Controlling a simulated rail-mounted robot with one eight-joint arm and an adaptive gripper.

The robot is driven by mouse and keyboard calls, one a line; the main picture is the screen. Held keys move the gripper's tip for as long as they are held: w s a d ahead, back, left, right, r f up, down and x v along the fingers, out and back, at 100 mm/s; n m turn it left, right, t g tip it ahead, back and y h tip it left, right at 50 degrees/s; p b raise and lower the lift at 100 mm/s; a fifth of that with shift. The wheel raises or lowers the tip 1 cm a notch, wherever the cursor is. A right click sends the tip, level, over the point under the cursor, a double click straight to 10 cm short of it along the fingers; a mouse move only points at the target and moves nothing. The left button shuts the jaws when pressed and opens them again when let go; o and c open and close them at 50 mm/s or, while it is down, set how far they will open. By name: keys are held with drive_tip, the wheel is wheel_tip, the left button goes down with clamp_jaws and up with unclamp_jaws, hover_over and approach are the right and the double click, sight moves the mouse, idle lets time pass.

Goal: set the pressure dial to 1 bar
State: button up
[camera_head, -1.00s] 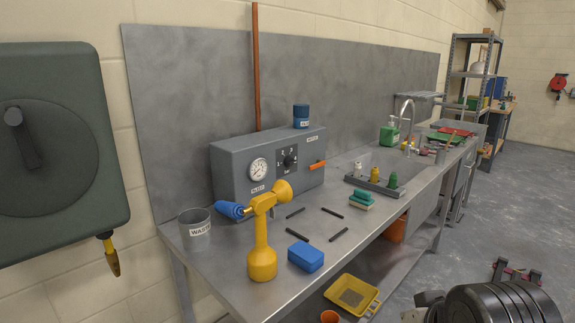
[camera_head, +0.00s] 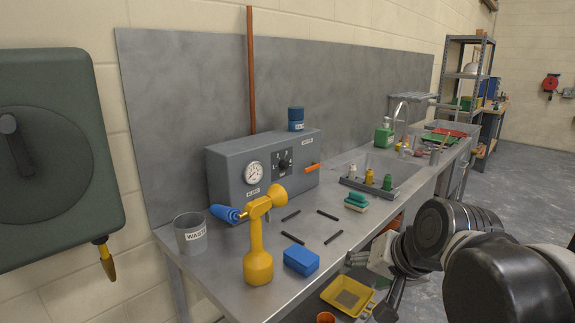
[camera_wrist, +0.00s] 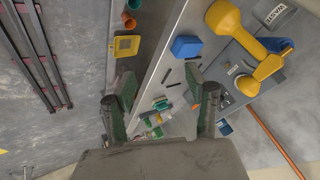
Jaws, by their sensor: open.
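The pressure dial (camera_head: 283,163) is a black knob on a dark square plate with numbers around it, on the front of a grey box (camera_head: 225,158). Its pointer is too small to read surely. A round white gauge (camera_head: 253,173) sits left of it and an orange lever (camera_head: 313,168) right of it. My gripper is open and empty in the wrist view (camera_wrist: 162,88). It is well away from the dial, low by the front edge of the bench. In the wrist view the grey box is partly hidden behind the yellow sprayer, and I cannot make out the dial.
A blue block (camera_head: 301,261), several black bars, a green sponge (camera_head: 356,201) and a waste cup (camera_head: 190,234) are on the bench (camera_head: 215,275). A yellow tray (camera_head: 347,295) lies below.

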drive_tip(key=w+a+r+m+t+y+p, duration=0.15)
drive_tip(key=w+m, duration=0.25)
drive_tip(key=w, duration=0.6)
drive_tip(key=w+a+r+m+y, duration=0.2)
drive_tip(key=w+r+m, duration=0.15)
drive_tip(key=w, duration=0.55)
drive_tip(key=w+a+r+m+y+p, duration=0.15)
drive_tip(key=w+m, duration=0.25)
drive_tip(key=w, duration=0.6)
drive_tip(key=m+t+y+p, duration=0.3)
drive_tip(key=m+t+y, duration=0.15)
drive_tip(key=m, duration=0.75)
approach(288, 165)
drive_tip(key=shift+y, duration=0.35)
drive_tip(key=x, duration=1)
drive_tip(key=shift+w+f, duration=0.1)
drive_tip(key=shift+f, duration=0.1)
drive_tip(key=shift+n, duration=0.25)
drive_tip(key=c, duration=1.1)
